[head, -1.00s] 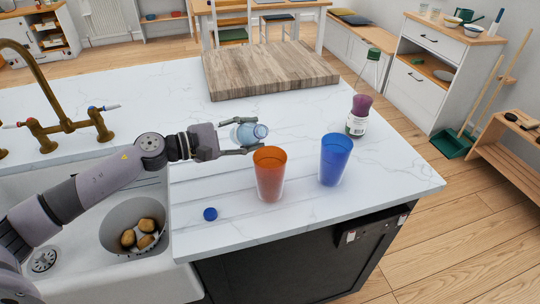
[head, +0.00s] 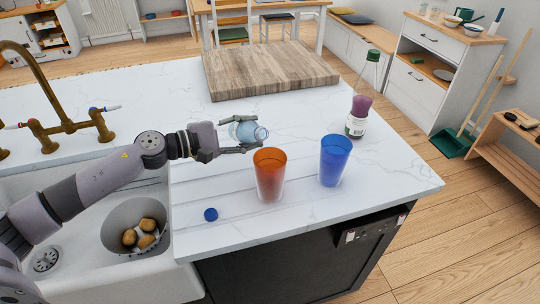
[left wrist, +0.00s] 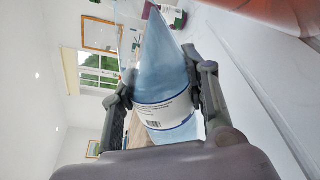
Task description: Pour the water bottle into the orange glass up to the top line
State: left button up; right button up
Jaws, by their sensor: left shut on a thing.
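My left gripper (head: 250,134) is shut on the clear bluish water bottle (head: 244,131). In the left wrist view the bottle (left wrist: 165,85), with a white label, lies between both fingers (left wrist: 160,95). The orange glass stands upright on the counter; a blurred part of it (left wrist: 275,12) shows at the top of that view. No stream of water is visible, and I cannot make out the glass's lines or water level. My right gripper is not in view.
A blue glass (head: 334,162) stands close right of the orange one. A blue cap (head: 211,214) lies front left.

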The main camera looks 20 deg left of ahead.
aim_at(247, 122)
pick_arm(q)
jog(key=shift+w+a+r+m+p, duration=0.1)
jog(key=shift+r+m+p, duration=0.2)
jog(key=shift+r+p, duration=0.1)
jog(key=shift+w+a+m+p, duration=0.15)
jog(key=shift+m+p, duration=0.15)
jog(key=shift+m, duration=0.5)
dwell(0.9)
jog(key=shift+s+d+r+m+y, duration=0.15)
jog(key=shift+r+m+y, duration=0.05)
jog(key=shift+r+m, duration=0.2)
jog(key=shift+s+d+r+m+y, duration=0.2)
jog(key=shift+r+m, duration=0.1)
jog(key=shift+m, duration=0.1)
dwell(1.1)
jog(key=shift+r+m+t, duration=0.3)
jog(key=shift+r+m, duration=0.2)
jog(key=shift+r, duration=0.05)
dwell(1.9)
